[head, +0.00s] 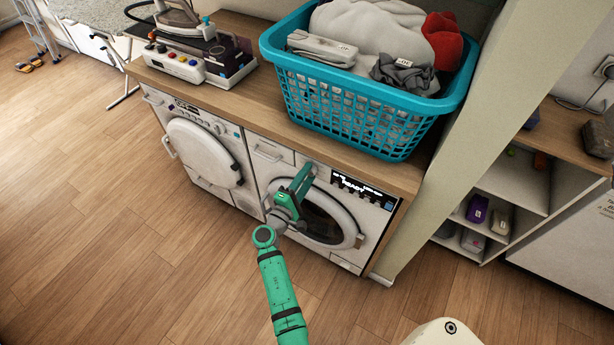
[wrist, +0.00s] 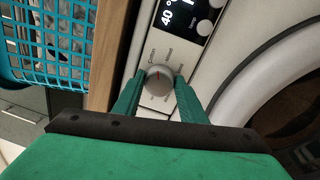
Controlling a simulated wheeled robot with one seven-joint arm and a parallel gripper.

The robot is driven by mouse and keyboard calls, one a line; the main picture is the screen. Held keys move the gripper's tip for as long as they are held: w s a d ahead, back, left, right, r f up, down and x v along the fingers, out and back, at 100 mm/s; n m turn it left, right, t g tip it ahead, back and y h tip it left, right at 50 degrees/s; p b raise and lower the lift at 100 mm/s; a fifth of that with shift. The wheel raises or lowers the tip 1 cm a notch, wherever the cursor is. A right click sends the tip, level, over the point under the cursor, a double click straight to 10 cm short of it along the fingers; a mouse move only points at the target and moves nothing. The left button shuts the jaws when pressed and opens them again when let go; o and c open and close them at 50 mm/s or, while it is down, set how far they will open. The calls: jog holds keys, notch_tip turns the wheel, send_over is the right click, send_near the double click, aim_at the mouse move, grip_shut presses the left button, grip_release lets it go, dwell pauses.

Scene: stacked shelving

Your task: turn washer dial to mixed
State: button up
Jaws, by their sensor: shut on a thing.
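The washer (head: 348,213) is the right-hand white machine under the wooden counter, with a round door and a lit display (head: 352,187). Its grey dial (wrist: 159,80) shows in the wrist view, with a short red mark near its upper middle. Small labels ring the dial; the mark points up, roughly between two labels at the top, but the print is too small to read surely. My gripper (head: 304,176) reaches the washer's front panel. In the wrist view my gripper (wrist: 158,86) has one finger on each side of the dial, shut on it. The head view hides the dial behind the fingers.
A blue laundry basket (head: 365,115) with clothes stands on the counter (head: 262,112) above the washer. A second white machine (head: 200,143) is to its left. An iron (head: 178,14) is at the back left. A pale post (head: 470,140) stands right. The wooden floor in front is clear.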

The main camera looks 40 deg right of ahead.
jog(key=shift+f+m+g, duration=0.15)
jog(key=shift+m+g, duration=0.15)
jog(key=shift+m, duration=2)
jog(key=o, duration=1.1)
jog(key=shift+c, duration=0.2)
jog(key=shift+a, duration=0.15)
jog(key=v, duration=1)
jog(key=shift+a, duration=0.25)
jog(key=shift+s+f, duration=0.15)
